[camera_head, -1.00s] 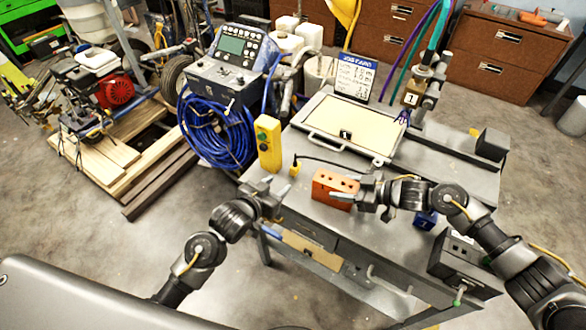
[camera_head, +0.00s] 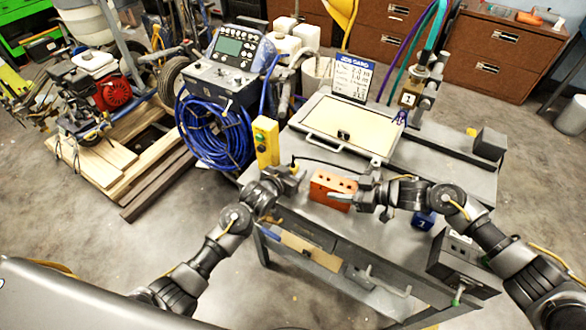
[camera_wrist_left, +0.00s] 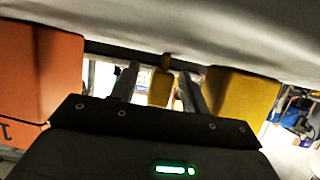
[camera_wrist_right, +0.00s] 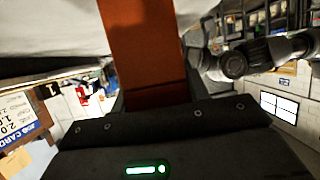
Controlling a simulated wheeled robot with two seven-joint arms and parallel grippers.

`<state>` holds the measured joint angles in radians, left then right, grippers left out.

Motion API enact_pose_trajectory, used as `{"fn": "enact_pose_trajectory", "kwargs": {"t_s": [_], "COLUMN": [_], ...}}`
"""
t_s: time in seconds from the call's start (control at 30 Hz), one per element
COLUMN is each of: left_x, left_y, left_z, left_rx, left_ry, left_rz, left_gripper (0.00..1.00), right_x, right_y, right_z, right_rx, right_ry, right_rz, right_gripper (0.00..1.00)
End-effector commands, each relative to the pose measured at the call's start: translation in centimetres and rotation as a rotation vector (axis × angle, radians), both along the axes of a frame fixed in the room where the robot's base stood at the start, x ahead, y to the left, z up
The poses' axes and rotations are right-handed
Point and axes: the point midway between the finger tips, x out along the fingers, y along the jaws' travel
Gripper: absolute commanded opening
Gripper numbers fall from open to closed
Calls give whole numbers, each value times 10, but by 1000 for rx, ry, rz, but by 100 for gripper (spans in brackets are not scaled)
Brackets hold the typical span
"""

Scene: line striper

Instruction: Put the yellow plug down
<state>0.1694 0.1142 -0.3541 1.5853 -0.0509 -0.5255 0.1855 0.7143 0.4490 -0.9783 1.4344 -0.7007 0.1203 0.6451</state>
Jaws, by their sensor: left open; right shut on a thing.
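The yellow plug (camera_head: 294,165) is at the end of a black cable on the grey bench, between the yellow control box and the orange block. In the left wrist view the plug (camera_wrist_left: 160,88) shows between the fingers of my left gripper (camera_wrist_left: 159,90), which are apart with a gap on each side. In the head view my left gripper (camera_head: 290,173) is at the plug and partly covers it. My right gripper (camera_head: 344,196) is shut on the orange block (camera_head: 326,185) with holes in its top. The block also fills the middle of the right wrist view (camera_wrist_right: 145,45).
The yellow control box (camera_head: 265,142) stands close to the left gripper; it also shows at right in the left wrist view (camera_wrist_left: 238,95). A framed panel (camera_head: 345,128) lies behind, with a job card (camera_head: 353,78). A blue hose coil (camera_head: 215,132) hangs left. A black box (camera_head: 462,262) stands right.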

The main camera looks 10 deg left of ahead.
Motion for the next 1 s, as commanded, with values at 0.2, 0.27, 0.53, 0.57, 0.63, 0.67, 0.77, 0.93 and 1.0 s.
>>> {"fn": "enact_pose_trajectory", "kwargs": {"t_s": [0.2,0.27,0.53,0.57,0.63,0.67,0.77,0.93,1.0], "left_x": [3,3,3,3,3,3,3,3,3], "left_y": [-1,-1,-1,-1,-1,-1,-1,-1,-1], "left_z": [-2,-2,-2,-2,-2,-2,-2,-1,1], "left_rx": [0,0,0,0,0,0,0,0,0], "left_ry": [0,0,0,0,0,0,0,0,-1], "left_rz": [0,-1,0,0,0,0,0,0,0], "left_gripper": [45,45,11,8,0,0,0,0,0], "right_x": [0,0,0,0,0,0,0,0,0], "right_y": [0,0,0,0,0,0,0,0,0], "right_z": [0,0,0,0,0,0,0,0,0], "right_rx": [0,0,0,0,0,0,0,0,0], "right_ry": [0,0,0,0,0,0,0,1,1], "right_rz": [-1,-1,-1,-1,0,0,0,0,0], "right_gripper": [8,8,8,8,8,8,8,8,8]}}
